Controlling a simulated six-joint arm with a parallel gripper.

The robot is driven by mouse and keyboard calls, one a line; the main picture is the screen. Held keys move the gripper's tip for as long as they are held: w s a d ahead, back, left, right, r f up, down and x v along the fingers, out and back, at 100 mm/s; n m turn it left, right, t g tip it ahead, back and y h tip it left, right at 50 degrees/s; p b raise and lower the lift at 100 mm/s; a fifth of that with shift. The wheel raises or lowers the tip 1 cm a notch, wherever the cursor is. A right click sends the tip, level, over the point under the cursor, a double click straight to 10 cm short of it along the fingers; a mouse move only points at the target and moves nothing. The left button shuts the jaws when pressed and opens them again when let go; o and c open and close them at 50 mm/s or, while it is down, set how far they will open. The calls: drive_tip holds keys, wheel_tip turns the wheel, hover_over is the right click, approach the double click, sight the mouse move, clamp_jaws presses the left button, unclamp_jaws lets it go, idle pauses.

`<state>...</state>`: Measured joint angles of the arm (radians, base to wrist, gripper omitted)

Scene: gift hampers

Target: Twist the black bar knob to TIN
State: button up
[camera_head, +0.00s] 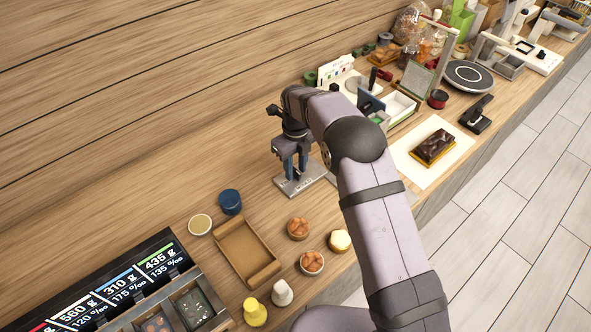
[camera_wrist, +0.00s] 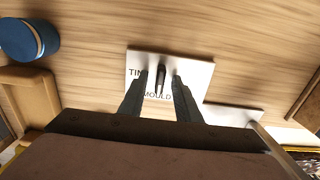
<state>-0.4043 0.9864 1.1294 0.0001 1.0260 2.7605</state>
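A light metal plate (camera_wrist: 190,68) carries the printed words TIN at its left and MOULD at its lower side in the wrist view. The black bar knob (camera_wrist: 160,80) stands near the middle of the plate, its bar nearly upright in the picture and lined up toward MOULD. My gripper (camera_wrist: 160,77) is open, with one finger on each side of the knob and a visible gap to each. In the head view my gripper (camera_head: 295,168) points down over the plate (camera_head: 301,184); the knob is hidden there.
A blue round tin (camera_head: 230,201) and a brown tray (camera_head: 246,251) are left of the plate in the head view. Several small cakes (camera_head: 299,228) are in front. A white sheet with a chocolate cake (camera_head: 434,147) is to the right.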

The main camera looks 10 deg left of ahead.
drive_tip(key=shift+r+p, duration=2.5)
drive_tip(key=shift+r, duration=1.05)
drive_tip(key=shift+w+r+b, duration=0.1)
drive_tip(key=shift+r+b, duration=0.35)
drive_tip(key=shift+r, duration=0.05)
wheel_tip(320, 180, up, 6)
drive_tip(key=b, duration=0.2)
hover_over(296, 170)
drive_tip(key=shift+r, duration=0.15)
